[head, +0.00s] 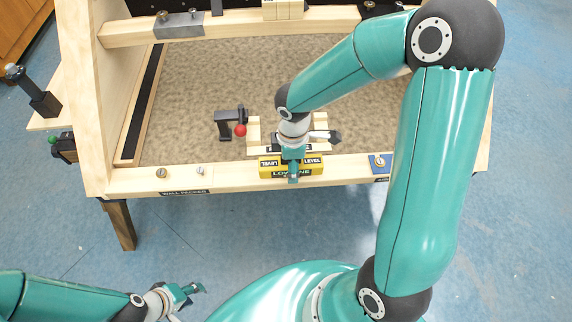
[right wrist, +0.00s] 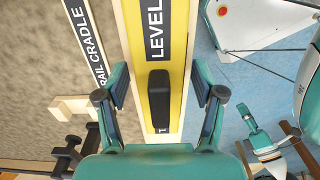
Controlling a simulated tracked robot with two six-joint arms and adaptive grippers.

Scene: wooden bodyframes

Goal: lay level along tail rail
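The yellow level (head: 270,172) with black labels lies lengthwise along the pale wooden tail rail (head: 228,174), at about the middle of its length. My right gripper (head: 293,175) is above it. In the right wrist view its two fingers (right wrist: 160,88) stand apart on either side of the yellow level (right wrist: 176,60), with gaps visible at its edges. A dark block shows on the level's top between the fingers. The arm hides part of the level in the head view. My left gripper (head: 190,295) is low at the left, in front of the frame, empty, fingers apart.
The rail cradle (head: 254,133) stands just behind the rail. A dark bracket with a red ball (head: 240,130) is left of it. Two round fittings (head: 161,173) sit on the rail's left end, and a blue plate (head: 378,166) lies to the right. Clear blue floor is in front.

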